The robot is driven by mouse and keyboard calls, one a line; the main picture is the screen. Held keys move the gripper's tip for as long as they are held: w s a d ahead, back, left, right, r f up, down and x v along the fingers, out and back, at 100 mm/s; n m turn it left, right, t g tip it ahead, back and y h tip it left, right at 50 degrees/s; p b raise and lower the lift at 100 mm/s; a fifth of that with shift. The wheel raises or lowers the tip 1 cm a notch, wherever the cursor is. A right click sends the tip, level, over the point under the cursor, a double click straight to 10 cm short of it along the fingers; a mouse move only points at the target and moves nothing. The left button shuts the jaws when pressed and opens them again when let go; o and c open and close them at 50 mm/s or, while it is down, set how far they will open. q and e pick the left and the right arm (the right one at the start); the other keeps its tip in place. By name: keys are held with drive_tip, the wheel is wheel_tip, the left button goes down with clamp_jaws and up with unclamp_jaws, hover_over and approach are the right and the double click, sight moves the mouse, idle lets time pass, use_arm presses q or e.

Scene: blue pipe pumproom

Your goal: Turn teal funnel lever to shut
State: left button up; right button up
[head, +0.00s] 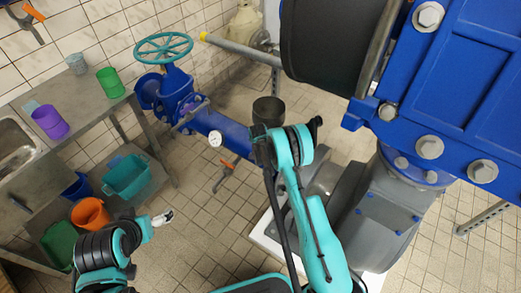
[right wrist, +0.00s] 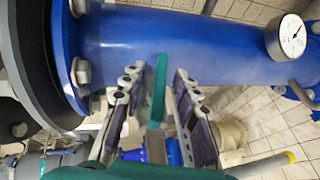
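The teal lever (right wrist: 158,92) shows in the right wrist view as a narrow upright bar in front of the blue pipe (right wrist: 190,45). My right gripper (right wrist: 160,108) is open, with one finger on each side of the lever and a visible gap on both sides. In the head view my right wrist hides the right fingers and the lever. A dark, funnel-like cup (head: 268,110) stands just beyond that wrist. My left gripper (head: 162,218) is at the lower left over the floor, away from the pipes; its fingers are too small to read.
A pressure gauge (head: 215,139) and an orange-handled lever (head: 229,164) are on the blue pipe. A teal handwheel (head: 163,47) is at the back. Large blue bolted housing (head: 455,90) fills the right. A metal bench (head: 85,102) with cups stands at the left. Tiled floor (head: 190,240) is clear.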

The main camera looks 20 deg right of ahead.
drive_tip(key=shift+w+f, duration=0.15)
drive_tip(key=shift+f, duration=0.25)
clamp_jaws()
